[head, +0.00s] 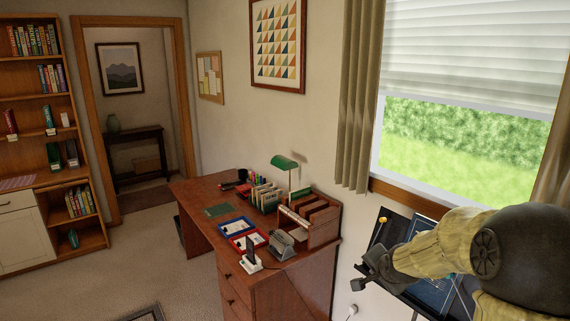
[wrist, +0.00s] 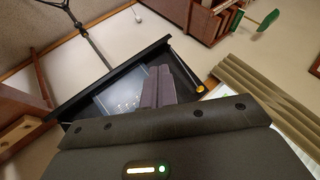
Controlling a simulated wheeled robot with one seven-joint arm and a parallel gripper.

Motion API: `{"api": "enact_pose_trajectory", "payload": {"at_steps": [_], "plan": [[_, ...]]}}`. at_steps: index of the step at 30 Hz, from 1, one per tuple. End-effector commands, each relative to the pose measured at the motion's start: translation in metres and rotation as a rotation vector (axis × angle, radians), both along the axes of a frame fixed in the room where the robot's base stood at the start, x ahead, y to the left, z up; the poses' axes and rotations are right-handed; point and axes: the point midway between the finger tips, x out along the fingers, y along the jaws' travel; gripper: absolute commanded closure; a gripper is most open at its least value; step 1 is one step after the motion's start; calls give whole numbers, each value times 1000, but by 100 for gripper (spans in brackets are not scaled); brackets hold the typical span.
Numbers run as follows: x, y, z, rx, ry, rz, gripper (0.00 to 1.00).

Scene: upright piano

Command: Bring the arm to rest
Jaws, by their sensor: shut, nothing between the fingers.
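My arm reaches in from the right edge of the head view. My gripper (head: 367,275) is at its left end, in front of the wall below the window. In the wrist view my gripper (wrist: 158,70) shows two grey fingers side by side, shut and empty. They are in front of a black music stand (wrist: 84,99) with a dark blue sheet on it; I cannot tell whether they touch it. The stand (head: 395,224) is partly hidden behind my arm in the head view.
A wooden desk (head: 194,190) with trays, files and a green lamp (head: 285,162) stands left of my gripper. A bookcase (head: 62,150) and a doorway are farther left. Carpet (head: 150,255) is open before the desk. A curtain (head: 357,100) hangs beside the window.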

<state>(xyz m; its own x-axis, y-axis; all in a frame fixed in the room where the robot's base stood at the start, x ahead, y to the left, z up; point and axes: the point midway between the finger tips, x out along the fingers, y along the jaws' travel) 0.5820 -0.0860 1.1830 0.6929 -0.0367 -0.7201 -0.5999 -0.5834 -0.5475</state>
Motion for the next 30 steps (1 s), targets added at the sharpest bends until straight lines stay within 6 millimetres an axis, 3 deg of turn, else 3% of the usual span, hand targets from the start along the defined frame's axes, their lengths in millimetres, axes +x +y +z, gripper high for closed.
{"api": "enact_pose_trajectory", "payload": {"at_steps": [1,6,12,15,18,30], "plan": [[-22,17,-7,-66,62,81,100],[-104,54,-32,-261,267,373,100],[-199,81,-52,-397,453,716,100],[-226,86,-57,-421,497,821,100],[-236,88,-59,-428,514,860,100],[-235,87,-59,-430,513,859,100]]}}
